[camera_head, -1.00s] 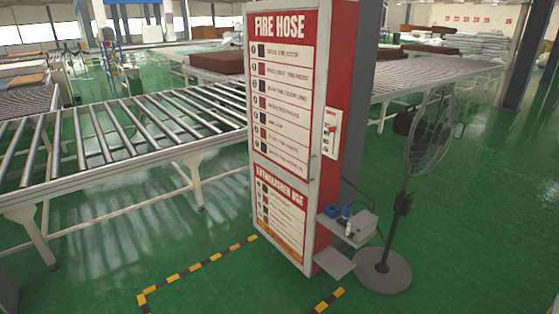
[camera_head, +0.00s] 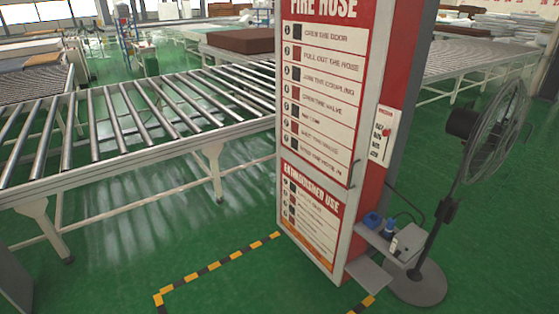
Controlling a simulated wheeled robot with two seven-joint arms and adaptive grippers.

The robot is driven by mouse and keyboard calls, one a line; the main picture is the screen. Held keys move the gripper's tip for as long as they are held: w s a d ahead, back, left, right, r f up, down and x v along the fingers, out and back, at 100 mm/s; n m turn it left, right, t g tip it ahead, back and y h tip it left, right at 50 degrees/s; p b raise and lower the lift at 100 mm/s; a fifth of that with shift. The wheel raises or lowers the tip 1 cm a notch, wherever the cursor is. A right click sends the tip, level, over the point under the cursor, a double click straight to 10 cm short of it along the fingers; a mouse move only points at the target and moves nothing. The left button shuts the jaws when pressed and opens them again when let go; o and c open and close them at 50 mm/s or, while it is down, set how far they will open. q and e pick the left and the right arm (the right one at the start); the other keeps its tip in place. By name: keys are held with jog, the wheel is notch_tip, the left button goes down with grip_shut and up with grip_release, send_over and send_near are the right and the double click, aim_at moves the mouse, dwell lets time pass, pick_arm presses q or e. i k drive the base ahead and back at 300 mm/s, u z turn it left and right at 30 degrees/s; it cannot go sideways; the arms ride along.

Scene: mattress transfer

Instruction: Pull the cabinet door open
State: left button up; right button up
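A tall red and white fire hose cabinet (camera_head: 325,120) stands right of the middle in the head view. Its upper door (camera_head: 323,85) carries a "FIRE HOSE" panel with several instruction rows and looks shut. A lower panel (camera_head: 309,215) reads "EXTINGUISHER USE" and also looks shut. A thin handle (camera_head: 353,172) shows at the right edge of the door. The cabinet's top is cut off by the picture. Neither of my grippers is in view.
A roller conveyor (camera_head: 130,125) runs along the left up to the cabinet. A pedestal fan (camera_head: 490,130) and a small shelf (camera_head: 392,240) with small items stand to its right. Yellow-black floor tape (camera_head: 215,265) marks open green floor in front.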

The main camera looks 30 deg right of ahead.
aim_at(331, 55)
jog(key=u, duration=0.2)
jog(key=i, duration=1.35)
jog(key=z, duration=0.75)
jog(key=i, duration=0.9)
jog(key=z, duration=1.15)
jog(key=i, duration=0.25)
jog(key=z, duration=0.15)
